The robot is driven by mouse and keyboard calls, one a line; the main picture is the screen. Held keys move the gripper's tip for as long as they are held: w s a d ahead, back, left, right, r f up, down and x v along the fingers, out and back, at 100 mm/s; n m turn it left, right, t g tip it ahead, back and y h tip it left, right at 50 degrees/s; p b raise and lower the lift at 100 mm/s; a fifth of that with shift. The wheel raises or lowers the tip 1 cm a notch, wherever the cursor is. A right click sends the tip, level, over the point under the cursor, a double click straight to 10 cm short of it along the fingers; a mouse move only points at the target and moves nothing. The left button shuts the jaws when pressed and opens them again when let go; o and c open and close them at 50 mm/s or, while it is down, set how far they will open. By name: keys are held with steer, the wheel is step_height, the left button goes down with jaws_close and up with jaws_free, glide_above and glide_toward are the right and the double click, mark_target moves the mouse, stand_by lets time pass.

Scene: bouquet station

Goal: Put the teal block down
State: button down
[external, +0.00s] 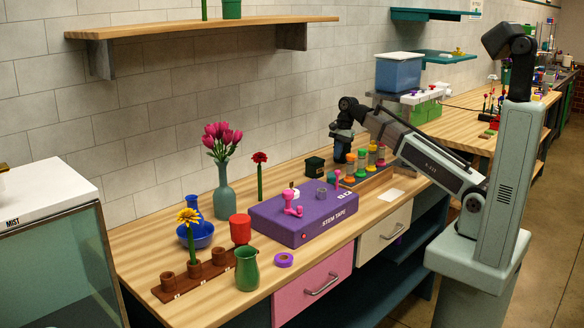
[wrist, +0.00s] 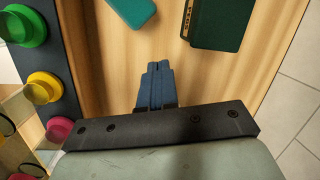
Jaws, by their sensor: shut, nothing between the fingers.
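The teal block (wrist: 130,12) lies on the wooden bench top at the top edge of the wrist view, partly cut off. In the external view a small teal shape (external: 332,177), likely the same block, sits between the dark green box and the spools. My gripper (wrist: 158,68) is shut and empty, with its blue-grey fingers together over bare wood, apart from the block. In the external view my gripper (external: 341,155) is over the bench near the spools; its fingertips are hard to make out.
A dark green box (wrist: 220,22) stands right of the block, and it also shows in the external view (external: 315,166). Colored spools (wrist: 45,87) on a dark rack line the left. A purple stem tape box (external: 300,216) is nearby. Bare wood lies around my fingers.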

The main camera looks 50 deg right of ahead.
mark_target(331, 176)
steer(key=shift+s+d+f+g, duration=0.15)
steer(key=shift+d+f+g, duration=0.15)
steer(key=shift+d+f, duration=0.25)
steer(key=shift+s+d+f+g, duration=0.15)
steer(key=shift+d+f+g, duration=0.15)
steer(key=shift+d+f, duration=0.15)
steer(key=shift+s+f, duration=0.1)
steer(key=shift+f, duration=0.1)
steer(key=shift+s, duration=0.1)
steer(key=s+a, duration=0.1)
steer(key=a, duration=0.6)
steer(key=s+a, duration=0.1)
steer(key=a, duration=0.3)
steer(key=shift+s+a, duration=0.15)
steer(key=shift+s, duration=0.2)
steer(key=shift+s+a+f, duration=0.1)
steer(key=shift+f, duration=0.75)
steer(key=shift+s+f, duration=0.1)
steer(key=shift+d, duration=0.2)
